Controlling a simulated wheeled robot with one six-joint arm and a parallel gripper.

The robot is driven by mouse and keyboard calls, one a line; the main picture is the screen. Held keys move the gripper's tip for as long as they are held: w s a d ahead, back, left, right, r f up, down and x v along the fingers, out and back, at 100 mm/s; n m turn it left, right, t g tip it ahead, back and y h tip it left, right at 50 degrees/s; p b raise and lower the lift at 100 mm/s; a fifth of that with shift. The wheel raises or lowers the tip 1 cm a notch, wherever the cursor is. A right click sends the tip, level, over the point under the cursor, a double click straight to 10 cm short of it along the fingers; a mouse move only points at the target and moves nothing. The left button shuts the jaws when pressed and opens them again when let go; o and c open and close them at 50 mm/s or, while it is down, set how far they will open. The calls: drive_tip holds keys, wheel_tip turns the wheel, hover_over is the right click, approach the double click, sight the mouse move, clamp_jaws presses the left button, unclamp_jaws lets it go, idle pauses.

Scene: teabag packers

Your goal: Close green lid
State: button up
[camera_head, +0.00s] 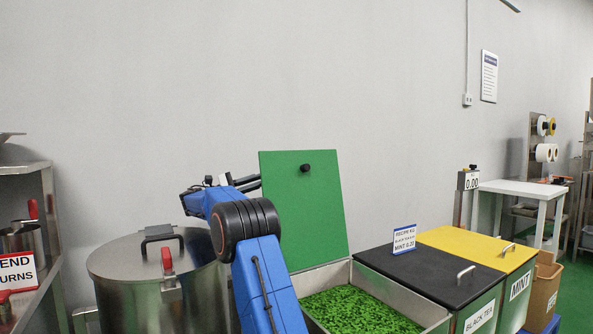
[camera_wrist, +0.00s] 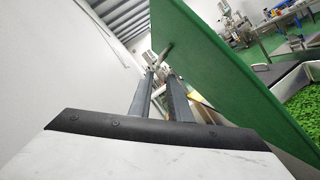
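The green lid (camera_head: 300,225) stands raised, nearly upright, at the back of the tea bin. A small black knob (camera_head: 305,168) is on it near its top edge. The lid also fills the upper right of the wrist view (camera_wrist: 215,70), leaning beside my fingers. The bin (camera_head: 436,325) below is open and holds green leaves (camera_head: 350,308). My gripper (camera_head: 258,182) is at the lid's left edge, near its top. In the wrist view my two fingers (camera_wrist: 160,75) are apart, with nothing seen between them. I cannot tell whether they touch the lid.
A steel drum (camera_head: 150,270) with a lid and handles stands left of my arm. A black-lidded bin (camera_head: 425,275) with a small sign and a yellow-lidded bin (camera_head: 475,245) adjoin on the right. The grey wall (camera_head: 150,90) is behind. A white table (camera_head: 520,187) stands farther right.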

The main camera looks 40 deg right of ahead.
sight(297, 168)
drive_tip(key=x, duration=1.4)
drive_tip(key=shift+s+d+r, duration=0.1)
drive_tip(key=shift+s+d, duration=0.05)
drive_tip(key=shift+d, duration=0.2)
clamp_jaws()
